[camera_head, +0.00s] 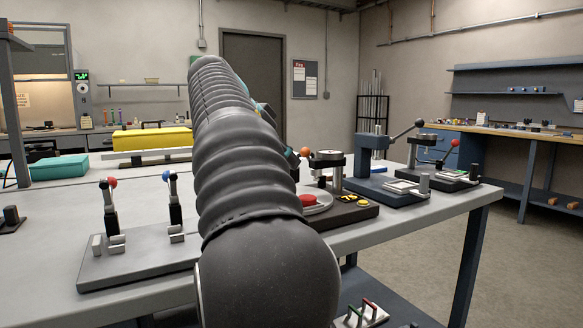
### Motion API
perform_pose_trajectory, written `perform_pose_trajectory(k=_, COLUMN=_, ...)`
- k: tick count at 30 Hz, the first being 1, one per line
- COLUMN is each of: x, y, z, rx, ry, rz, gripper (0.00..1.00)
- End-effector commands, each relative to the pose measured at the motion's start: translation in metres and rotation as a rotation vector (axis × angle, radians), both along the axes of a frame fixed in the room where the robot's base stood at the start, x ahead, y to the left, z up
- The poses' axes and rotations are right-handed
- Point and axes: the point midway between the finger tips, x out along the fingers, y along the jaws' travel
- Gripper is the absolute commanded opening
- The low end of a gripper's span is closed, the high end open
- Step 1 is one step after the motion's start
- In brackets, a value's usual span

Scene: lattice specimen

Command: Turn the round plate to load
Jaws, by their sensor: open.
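The round plate (322,204) is a pale grey disc on a dark base (352,215) with yellow marks, right of my arm. Its left part is hidden behind my arm. A red round piece (308,200) sits on it. A post with a dark round head (327,157) stands behind the plate, and an orange ball (305,151) shows beside the head. My arm in its dark ribbed sleeve fills the middle of the view. My gripper is hidden behind it, so its place relative to the plate cannot be told.
On the table's left stands a grey board with a red-knobbed lever (110,205) and a blue-knobbed lever (174,200). A blue press with a long handle (372,165) stands right of the plate. A yellow case (152,139) lies behind. The table's front right strip is clear.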

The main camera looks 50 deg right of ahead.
Motion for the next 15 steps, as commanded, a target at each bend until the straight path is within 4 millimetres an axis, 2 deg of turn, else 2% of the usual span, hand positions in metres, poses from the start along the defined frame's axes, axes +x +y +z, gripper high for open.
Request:
perform_pose_trajectory(k=7, x=0.007, y=0.035, z=0.035, rx=-0.002, ry=-0.003, rz=0.002, gripper=0.43)
perform_pose_trajectory(k=15, x=0.009, y=0.052, z=0.053, rx=0.0, ry=-0.001, rz=-0.001, gripper=0.43)
